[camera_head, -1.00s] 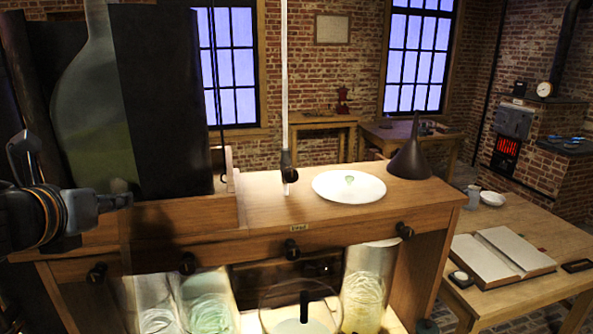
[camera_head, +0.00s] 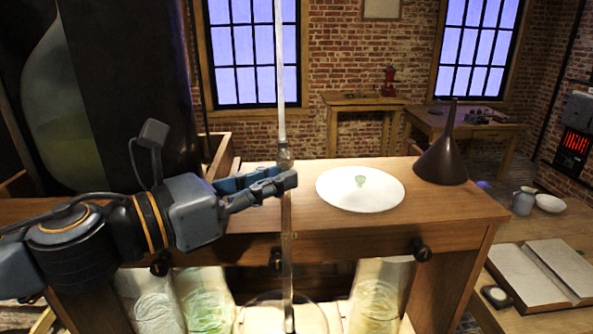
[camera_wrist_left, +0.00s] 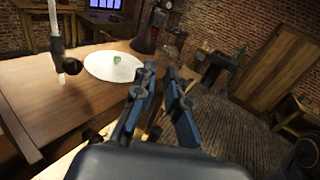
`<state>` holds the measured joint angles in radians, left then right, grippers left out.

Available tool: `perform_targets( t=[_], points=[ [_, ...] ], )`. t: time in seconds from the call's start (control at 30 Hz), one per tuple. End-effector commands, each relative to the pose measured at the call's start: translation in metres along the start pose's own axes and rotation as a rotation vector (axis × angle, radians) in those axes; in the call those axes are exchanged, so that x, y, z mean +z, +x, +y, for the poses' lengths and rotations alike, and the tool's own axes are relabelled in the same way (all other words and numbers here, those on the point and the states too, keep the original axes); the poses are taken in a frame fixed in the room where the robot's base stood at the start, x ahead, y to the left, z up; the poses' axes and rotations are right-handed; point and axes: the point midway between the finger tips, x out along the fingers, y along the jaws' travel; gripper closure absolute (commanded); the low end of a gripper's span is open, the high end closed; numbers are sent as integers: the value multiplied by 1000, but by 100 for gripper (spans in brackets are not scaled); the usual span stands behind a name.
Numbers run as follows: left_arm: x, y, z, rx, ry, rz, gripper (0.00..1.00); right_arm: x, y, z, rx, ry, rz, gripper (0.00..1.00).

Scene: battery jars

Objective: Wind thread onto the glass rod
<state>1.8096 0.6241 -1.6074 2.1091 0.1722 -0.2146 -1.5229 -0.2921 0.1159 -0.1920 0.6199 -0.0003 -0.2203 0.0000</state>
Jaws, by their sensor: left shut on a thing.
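My left gripper (camera_head: 285,181) reaches in from the left, in front of the bench top. It is shut on a slim, pale vertical rod, which looks like the glass rod (camera_head: 288,255). The rod runs down from the fingertips past the bench front towards a round glass vessel (camera_head: 268,303). In the left wrist view the fingers (camera_wrist_left: 163,88) show, but the rod between them is hard to make out. I cannot make out any thread. My right gripper is out of view.
A pale tube (camera_head: 279,70) hangs behind my fingertips; it also shows in the left wrist view (camera_wrist_left: 55,25). A dark funnel (camera_head: 441,163) stands right of the plate. Glass jars (camera_head: 205,305) stand below the bench top. An open book (camera_head: 530,282) lies on the right table.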

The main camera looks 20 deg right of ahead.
Motion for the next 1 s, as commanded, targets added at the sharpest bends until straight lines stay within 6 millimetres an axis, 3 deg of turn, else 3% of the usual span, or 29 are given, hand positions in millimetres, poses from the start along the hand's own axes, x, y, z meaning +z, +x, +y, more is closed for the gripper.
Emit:
perform_targets(
  t=[0.37, 0.47, 0.73, 1.0],
  points=[
    [-55, 0, 0, 2, -2, 1, 100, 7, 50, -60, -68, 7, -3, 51],
    [-69, 0, 0, 1, -1, 1, 100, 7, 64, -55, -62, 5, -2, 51],
    [-105, 0, 0, 2, -1, 0, 100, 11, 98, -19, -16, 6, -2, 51],
    [-143, 0, 0, 1, -2, 1, 100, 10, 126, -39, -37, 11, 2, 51]
  ],
)
